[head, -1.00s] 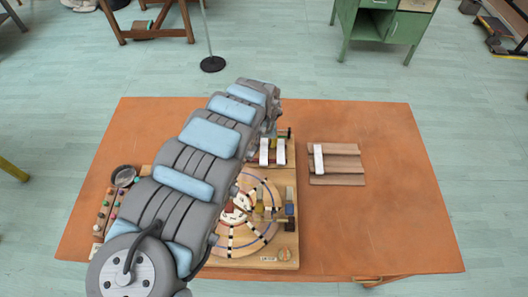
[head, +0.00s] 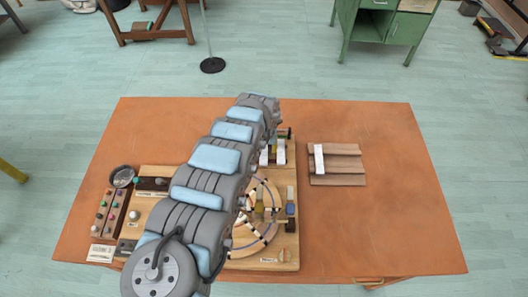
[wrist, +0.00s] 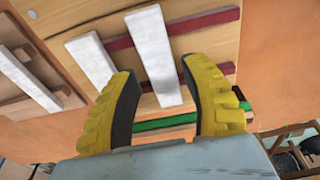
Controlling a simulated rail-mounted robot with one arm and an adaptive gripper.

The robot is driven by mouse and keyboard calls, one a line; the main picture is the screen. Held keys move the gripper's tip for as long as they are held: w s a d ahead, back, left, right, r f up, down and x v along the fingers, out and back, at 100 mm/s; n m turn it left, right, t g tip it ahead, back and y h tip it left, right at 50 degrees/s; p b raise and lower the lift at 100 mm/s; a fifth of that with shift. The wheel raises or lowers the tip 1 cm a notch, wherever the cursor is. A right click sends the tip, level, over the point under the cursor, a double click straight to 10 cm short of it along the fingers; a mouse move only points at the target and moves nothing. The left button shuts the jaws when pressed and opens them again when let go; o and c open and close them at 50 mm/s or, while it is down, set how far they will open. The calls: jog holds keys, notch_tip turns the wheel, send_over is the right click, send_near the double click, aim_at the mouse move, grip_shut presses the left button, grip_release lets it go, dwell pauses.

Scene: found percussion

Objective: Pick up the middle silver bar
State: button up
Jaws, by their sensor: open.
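Two silver bars lie side by side on the wooden board: the right one (head: 281,154) and the left one (head: 265,157), partly behind my arm. A third silver bar (head: 319,158) lies on the separate brown slatted rack. In the wrist view the rack's bar (wrist: 28,79) is at far left, one board bar (wrist: 91,58) is beside my left finger, and the other board bar (wrist: 153,55) shows between the fingers. My gripper (wrist: 158,68) is open and empty, its yellow fingers with dark pads. Contact with the bars cannot be told. My arm hides the gripper in the head view.
The wooden board (head: 155,206) carries a round dial and coloured blocks. The slatted rack (head: 346,178) stands to its right. A dark round dish (head: 122,177) and a strip of knobs (head: 109,214) are at left. The orange table (head: 385,225) is clear at right.

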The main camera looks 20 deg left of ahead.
jog(key=shift+w+f, duration=0.15)
jog(key=shift+f, duration=0.7)
grip_shut()
